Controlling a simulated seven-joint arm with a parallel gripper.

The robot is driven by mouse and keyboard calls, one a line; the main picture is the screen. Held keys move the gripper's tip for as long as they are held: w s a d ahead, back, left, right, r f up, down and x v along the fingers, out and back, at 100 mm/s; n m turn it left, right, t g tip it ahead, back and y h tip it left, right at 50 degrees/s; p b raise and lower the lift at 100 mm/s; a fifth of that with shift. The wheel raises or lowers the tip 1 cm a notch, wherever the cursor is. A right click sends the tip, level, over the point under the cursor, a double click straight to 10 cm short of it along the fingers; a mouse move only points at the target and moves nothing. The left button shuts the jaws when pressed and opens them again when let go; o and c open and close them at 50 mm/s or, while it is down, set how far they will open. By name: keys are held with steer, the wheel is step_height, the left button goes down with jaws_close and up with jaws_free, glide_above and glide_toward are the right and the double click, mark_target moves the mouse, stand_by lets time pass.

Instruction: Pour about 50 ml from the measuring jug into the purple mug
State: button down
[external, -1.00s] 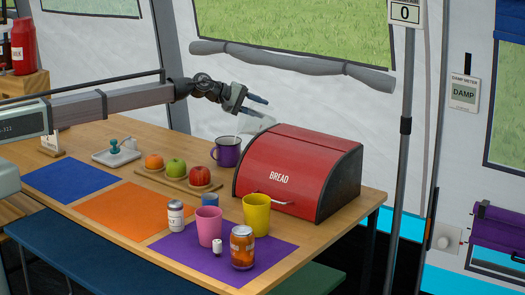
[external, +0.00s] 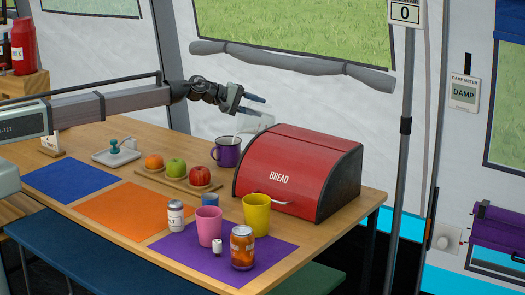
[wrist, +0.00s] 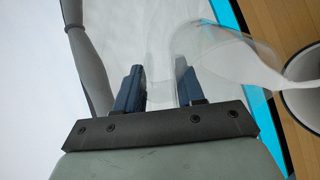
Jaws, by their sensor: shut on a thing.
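My gripper (external: 252,104) is shut on the clear measuring jug (external: 257,122), holding it tilted above and to the right of the purple mug (external: 226,154). In the wrist view the jug (wrist: 189,70) is between my gripper's dark blue fingers (wrist: 160,88). White liquid (wrist: 245,62) lies along the jug's tilted side and reaches its lip beside the mug (wrist: 290,112). A thin white streak (external: 236,139) shows at the mug's mouth in the external view. The mug stands upright on the table. How full it is cannot be told.
The red bread box (external: 295,170) stands close to the right of the mug and jug. A board with an orange (external: 154,162), a green apple (external: 175,167) and a red apple (external: 199,176) lies to the left. Cups and jars stand in front.

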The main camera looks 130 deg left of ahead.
steer(key=shift+s+d+r+y, duration=0.15)
steer(key=shift+s+d+y, duration=0.15)
steer(key=shift+d, duration=0.05)
stand_by(0.7)
steer(key=shift+a, duration=0.1)
steer(key=shift+w+a, duration=0.5)
steer(key=shift+w+a+f+g+h, duration=0.5)
steer(key=shift+f+g+h, duration=0.2)
steer(key=shift+h, duration=0.3)
steer(key=shift+a+r, duration=0.1)
steer(key=shift+a, duration=0.1)
steer(key=shift+d+h, duration=0.1)
steer(key=shift+h, duration=0.2)
steer(key=shift+w, duration=0.1)
